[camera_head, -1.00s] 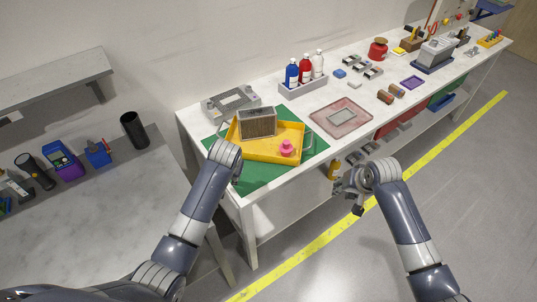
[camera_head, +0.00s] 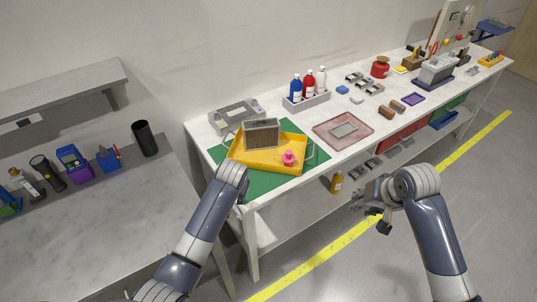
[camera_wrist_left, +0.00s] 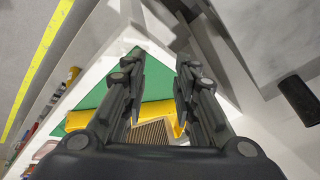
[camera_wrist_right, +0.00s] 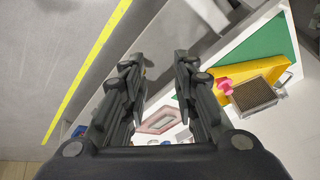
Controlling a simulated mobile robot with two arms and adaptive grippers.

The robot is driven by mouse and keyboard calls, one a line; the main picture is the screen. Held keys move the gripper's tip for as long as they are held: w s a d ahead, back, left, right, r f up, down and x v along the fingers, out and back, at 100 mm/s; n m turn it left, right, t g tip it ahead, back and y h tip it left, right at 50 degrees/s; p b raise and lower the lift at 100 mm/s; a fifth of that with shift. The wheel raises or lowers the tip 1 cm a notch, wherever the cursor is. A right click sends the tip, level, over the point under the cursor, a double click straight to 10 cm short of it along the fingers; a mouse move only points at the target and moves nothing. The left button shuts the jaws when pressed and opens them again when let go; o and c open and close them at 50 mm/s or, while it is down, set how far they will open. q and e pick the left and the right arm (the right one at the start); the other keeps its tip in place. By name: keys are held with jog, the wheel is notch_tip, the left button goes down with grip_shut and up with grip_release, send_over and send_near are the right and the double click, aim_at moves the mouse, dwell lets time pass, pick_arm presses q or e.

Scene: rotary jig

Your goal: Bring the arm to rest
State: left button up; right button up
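My left gripper (camera_head: 243,194) is at the front left corner of the white table, partly hidden by its own wrist in the head view. In the left wrist view its two fingers (camera_wrist_left: 160,85) stand apart with nothing between them. My right gripper (camera_head: 364,201) hangs in front of the table, over the floor. In the right wrist view its fingers (camera_wrist_right: 159,85) are also apart and empty. The yellow tray (camera_head: 270,164) lies on a green mat (camera_head: 318,156) and carries a ribbed box (camera_head: 261,133) and a pink knobbed piece (camera_head: 289,158).
The white table (camera_head: 345,112) runs to the back right, with a bottle rack (camera_head: 306,101) and a pink tray (camera_head: 343,131) on it. A yellow bottle (camera_head: 337,182) stands below. A grey counter (camera_head: 90,235) is at left. Floor at right is clear.

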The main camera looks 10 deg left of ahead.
jog(key=shift+s+d+r, duration=0.1)
jog(key=shift+r, duration=0.55)
jog(key=shift+s, duration=0.1)
